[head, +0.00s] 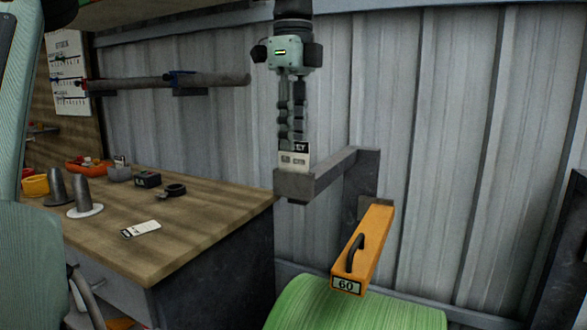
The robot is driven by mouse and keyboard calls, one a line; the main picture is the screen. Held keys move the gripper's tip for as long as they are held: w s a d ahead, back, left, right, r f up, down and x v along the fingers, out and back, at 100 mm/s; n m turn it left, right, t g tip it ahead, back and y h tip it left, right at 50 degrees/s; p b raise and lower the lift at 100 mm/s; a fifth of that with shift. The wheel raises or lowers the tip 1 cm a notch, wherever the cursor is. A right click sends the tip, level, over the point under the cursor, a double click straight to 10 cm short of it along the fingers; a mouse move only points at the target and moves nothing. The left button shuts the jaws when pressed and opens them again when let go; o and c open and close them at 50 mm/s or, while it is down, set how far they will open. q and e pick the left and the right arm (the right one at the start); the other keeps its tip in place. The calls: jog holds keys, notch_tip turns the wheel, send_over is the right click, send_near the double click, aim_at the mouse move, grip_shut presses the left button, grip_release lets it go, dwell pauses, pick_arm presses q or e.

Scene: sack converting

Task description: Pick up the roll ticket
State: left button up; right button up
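A small ticket (294,160), white with a black upper band and printed text, stands upright at the outer end of a grey wall bracket (325,176). I take it to be the roll ticket. My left gripper (292,140) hangs straight down from the top of the head view, right above the ticket. Its two dark fingers are close together, and their tips overlap the ticket's upper edge, hiding part of the print. I cannot tell whether they grip it or are only in front of it. My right gripper is not in view.
An orange beam (372,245) marked 60 sits above a green roll (350,308). Corrugated wall stands close behind.

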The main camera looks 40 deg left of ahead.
aim_at(293, 168)
pick_arm(q)
jog(key=shift+f, duration=1.4)
jog(key=shift+w, duration=0.1)
jog(key=shift+c, duration=0.5)
grip_shut()
jog(key=shift+a+r, duration=0.1)
jog(key=shift+r, duration=0.05)
